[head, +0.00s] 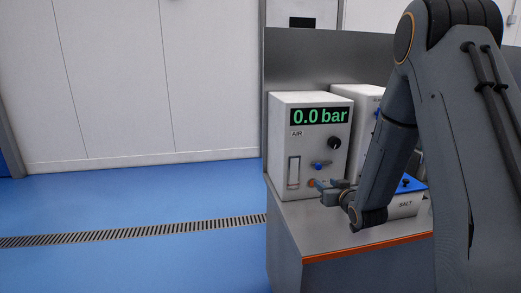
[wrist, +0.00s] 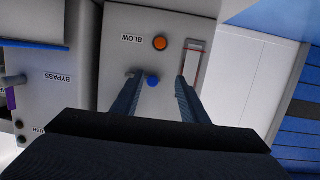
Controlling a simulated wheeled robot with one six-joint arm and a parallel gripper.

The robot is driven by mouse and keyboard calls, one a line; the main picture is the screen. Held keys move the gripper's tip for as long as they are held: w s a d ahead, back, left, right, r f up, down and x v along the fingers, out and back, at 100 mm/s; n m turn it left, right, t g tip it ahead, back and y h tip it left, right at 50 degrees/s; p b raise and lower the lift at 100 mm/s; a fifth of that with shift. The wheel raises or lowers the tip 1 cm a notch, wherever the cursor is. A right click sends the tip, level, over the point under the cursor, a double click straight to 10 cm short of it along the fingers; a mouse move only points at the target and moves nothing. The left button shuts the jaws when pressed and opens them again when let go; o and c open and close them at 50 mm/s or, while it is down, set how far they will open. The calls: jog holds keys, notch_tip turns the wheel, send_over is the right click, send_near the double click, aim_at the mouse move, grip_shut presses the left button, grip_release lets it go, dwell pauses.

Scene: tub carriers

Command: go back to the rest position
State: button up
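My gripper (head: 323,190) is in front of the lower right part of a white AIR box (head: 310,104), at the end of my bent arm. In the wrist view my gripper (wrist: 156,78) has its two dark fingers spread apart, with nothing held between them. A blue knob (wrist: 153,81) on the box face appears between the fingertips. I cannot tell how close they are to it. An orange button (wrist: 160,43) marked BLOW lies beyond the fingers. The right finger overlaps the end of a pale slot gauge (wrist: 193,60).
The AIR box reads 0.0 bar on its display (head: 320,116). Open blue floor (head: 130,210) with a drain grate lies left.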

jog(key=s+a+g, duration=0.2)
jog(key=s+g, duration=0.3)
jog(key=s, duration=0.7)
jog(key=s+a+f+m+g+h, duration=0.1)
jog(key=s+a+g, duration=0.2)
jog(key=s, duration=1)
jog(key=s+a+f+g, duration=0.1)
jog(key=s+g, duration=0.5)
jog(key=s, duration=0.6)
jog(key=shift+s+a+f+g+h, duration=0.15)
jog(key=shift+a+g+h, duration=0.2)
jog(key=shift+a, duration=0.35)
